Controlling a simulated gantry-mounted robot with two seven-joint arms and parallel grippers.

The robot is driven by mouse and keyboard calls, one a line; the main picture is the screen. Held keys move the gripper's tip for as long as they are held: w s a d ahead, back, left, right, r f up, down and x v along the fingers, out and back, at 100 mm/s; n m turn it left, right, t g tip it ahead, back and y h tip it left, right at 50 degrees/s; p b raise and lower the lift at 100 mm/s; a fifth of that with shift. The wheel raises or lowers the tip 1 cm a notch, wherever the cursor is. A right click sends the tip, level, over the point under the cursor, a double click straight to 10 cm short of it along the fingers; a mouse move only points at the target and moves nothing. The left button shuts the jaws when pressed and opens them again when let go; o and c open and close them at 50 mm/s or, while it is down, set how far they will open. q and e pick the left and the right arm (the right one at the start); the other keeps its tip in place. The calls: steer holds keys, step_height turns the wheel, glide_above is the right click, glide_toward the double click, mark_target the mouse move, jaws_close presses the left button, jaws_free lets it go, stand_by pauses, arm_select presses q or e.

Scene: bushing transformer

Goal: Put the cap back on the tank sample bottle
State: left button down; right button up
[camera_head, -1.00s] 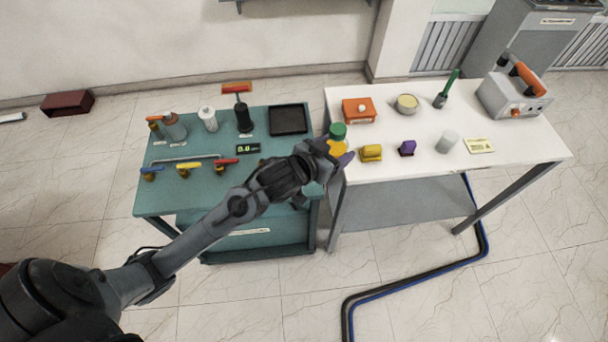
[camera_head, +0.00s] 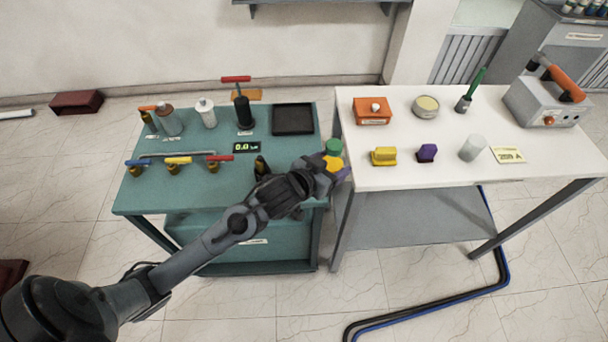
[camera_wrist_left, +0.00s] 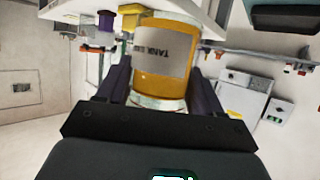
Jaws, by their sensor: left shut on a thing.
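My left gripper (camera_head: 338,172) is shut on the tank sample bottle (camera_head: 333,163), which has a yellow-orange body. A green cap-like piece (camera_head: 334,147) shows at the bottle's upper end in the head view; I cannot tell whether it is seated. The bottle is held near the gap between the teal and white tables. In the left wrist view the bottle (camera_wrist_left: 160,65) sits between the two dark purple fingers, with a pale label reading "TANK" and clear glass at the lower end of the picture. My right gripper is not in view.
The white table (camera_head: 400,182) holds an orange box (camera_head: 372,111), a round tin (camera_head: 425,106), a yellow block (camera_head: 383,156), a purple block (camera_head: 427,153) and a grey cylinder (camera_head: 472,148). The teal table (camera_head: 240,180) holds a black tray (camera_head: 293,119), bottles and valves.

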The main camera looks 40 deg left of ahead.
arm_select(q)
steer(key=shift+w+a+f, duration=0.1)
steer(key=shift+a+f, duration=0.05)
steer(key=shift+a, duration=0.15)
steer(key=w+a+f, duration=0.3)
steer(key=a+f, duration=0.3)
steer(key=a, duration=0.4)
steer(key=shift+a+f+b, duration=0.3)
steer(key=shift+a, duration=0.05)
steer(key=shift+s, duration=0.1)
steer(key=shift+f+b, duration=0.6)
steer(key=shift+f, duration=1.4)
steer(key=shift+f, duration=0.1)
steer(key=shift+c, duration=0.8)
jaws_free()
steer(key=shift+f, duration=0.1)
